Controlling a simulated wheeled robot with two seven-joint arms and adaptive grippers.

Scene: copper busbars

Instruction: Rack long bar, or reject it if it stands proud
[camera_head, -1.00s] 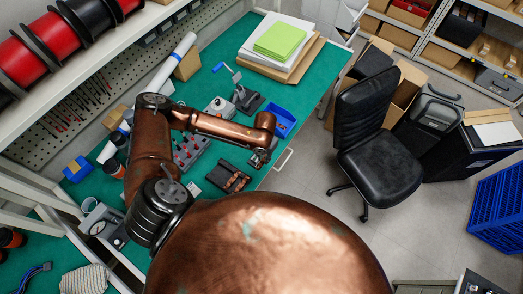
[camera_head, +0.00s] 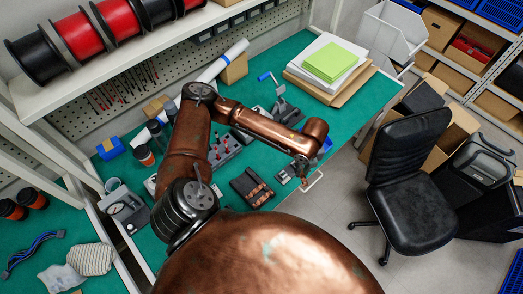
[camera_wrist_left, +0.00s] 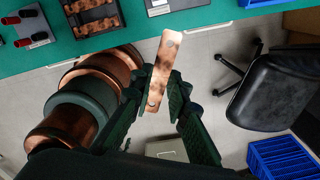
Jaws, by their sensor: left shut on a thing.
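A flat copper bar (camera_wrist_left: 161,72) is pinched between the fingertips of my left gripper (camera_wrist_left: 158,90) in the left wrist view. It stands out well past the fingers, its upper end over the green bench edge. In the head view my left gripper (camera_head: 302,168) is near the bench's front edge, and the bar is too small to make out there. The dark rack (camera_head: 252,188) with copper pieces in its slots lies left of the gripper; it also shows in the left wrist view (camera_wrist_left: 93,22). A blue bin (camera_head: 326,146) is partly hidden behind the gripper. My right gripper is out of view.
A grey block with red-topped plugs (camera_head: 226,150) stands behind the rack. A small grey device (camera_head: 285,176) lies right of the rack. A lever tool (camera_head: 284,105) and stacked papers (camera_head: 330,62) are farther back. A black chair (camera_head: 408,190) stands off the bench's right side.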

